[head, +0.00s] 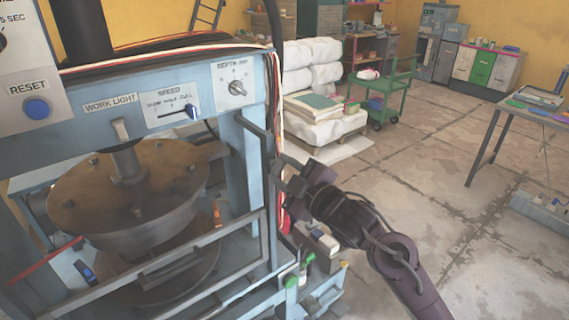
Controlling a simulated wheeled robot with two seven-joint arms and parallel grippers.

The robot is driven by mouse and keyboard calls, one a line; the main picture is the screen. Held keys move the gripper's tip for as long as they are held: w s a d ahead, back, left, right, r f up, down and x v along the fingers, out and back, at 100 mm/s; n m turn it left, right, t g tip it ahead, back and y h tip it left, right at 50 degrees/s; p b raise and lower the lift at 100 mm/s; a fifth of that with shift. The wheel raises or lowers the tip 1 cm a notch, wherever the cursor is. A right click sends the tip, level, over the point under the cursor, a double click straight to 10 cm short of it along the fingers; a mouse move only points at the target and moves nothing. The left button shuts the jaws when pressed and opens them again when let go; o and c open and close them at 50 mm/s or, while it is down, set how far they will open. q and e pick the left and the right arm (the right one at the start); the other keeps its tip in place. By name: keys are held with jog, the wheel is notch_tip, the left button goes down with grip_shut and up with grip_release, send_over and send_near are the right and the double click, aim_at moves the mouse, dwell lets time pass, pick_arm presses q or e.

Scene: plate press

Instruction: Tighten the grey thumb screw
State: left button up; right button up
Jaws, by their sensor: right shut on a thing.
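My right gripper (285,178) is at the right side of the blue press (255,175), beside its upright post. Its dark jaws are shut on a small part there, which looks to be the grey thumb screw. The jaws hide nearly all of the screw, so how far it is turned cannot be told. My left gripper is not in view.
A grey guard bar (205,240) crosses the press front below the round plate (130,190). Red and white cables run down beside the right post. A small box (316,240) and green-capped bottles (291,281) are below my right gripper. Open floor lies to the right.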

jog(key=m+p, duration=0.4)
jog(key=m, duration=0.2)
jog(key=shift+s+a+f+m+p, duration=0.1)
jog(key=shift+m+p, duration=1.3)
jog(key=shift+m, duration=0.6)
jog(key=shift+f, duration=0.1)
jog(key=o, duration=1)
jog(key=b+v, duration=0.3)
jog(key=v, duration=0.4)
jog(key=shift+s+d, duration=0.25)
